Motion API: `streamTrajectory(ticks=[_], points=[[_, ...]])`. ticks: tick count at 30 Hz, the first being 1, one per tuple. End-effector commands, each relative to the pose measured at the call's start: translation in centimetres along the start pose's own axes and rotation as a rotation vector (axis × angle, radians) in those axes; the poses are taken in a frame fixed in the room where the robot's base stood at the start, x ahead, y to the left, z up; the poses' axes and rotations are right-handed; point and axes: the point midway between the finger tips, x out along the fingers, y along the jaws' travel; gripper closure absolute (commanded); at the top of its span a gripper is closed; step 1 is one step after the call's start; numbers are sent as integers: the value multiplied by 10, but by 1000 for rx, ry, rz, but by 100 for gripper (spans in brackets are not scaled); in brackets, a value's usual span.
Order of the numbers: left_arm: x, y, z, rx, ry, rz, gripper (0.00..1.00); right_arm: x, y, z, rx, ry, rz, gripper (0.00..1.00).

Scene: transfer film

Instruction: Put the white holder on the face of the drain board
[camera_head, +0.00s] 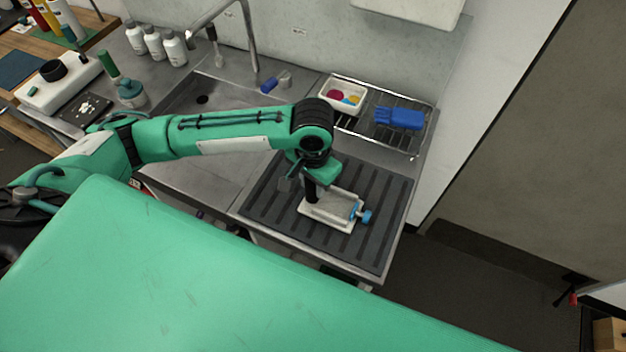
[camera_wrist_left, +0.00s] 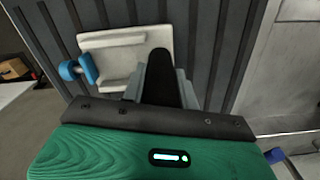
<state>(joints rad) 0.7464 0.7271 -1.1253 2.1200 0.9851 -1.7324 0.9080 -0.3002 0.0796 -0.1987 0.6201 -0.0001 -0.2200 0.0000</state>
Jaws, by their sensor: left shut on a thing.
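The white holder (camera_head: 340,213), a pale flat tray-like piece with a blue knob (camera_head: 366,216) at one end, is over the dark ribbed drain board (camera_head: 375,190). It lies on the ribs or just above them; I cannot tell if it bears fully. My left gripper (camera_head: 311,196) points down and is shut on the holder at its left end. In the left wrist view the holder (camera_wrist_left: 118,58) shows beyond the dark finger (camera_wrist_left: 163,78), with the ribs (camera_wrist_left: 215,45) behind it. The finger hides part of the holder. My right gripper is not in view.
Behind the board, a wire rack (camera_head: 375,125) holds a white tub (camera_head: 340,96) and a blue item (camera_head: 400,118). A sink (camera_head: 205,95) with a tall tap (camera_head: 252,45) is at left. Bare ribs surround the holder; the counter ends at the board's right and front.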

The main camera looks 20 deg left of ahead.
Motion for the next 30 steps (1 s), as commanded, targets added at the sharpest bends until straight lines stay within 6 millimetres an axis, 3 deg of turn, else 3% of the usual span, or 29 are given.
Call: streamTrajectory(ticks=[6,7,10,20,26,30], points=[[1,0,0,0,0,0,97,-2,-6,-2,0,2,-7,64],[2,0,0,0,0,0,66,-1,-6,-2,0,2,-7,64],[2,0,0,0,1,0,49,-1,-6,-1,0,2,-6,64],[0,0,0,0,1,1,49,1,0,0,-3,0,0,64],[-28,0,-1,1,5,1,49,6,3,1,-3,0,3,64],[-60,1,-2,1,7,2,49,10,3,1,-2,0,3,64]])
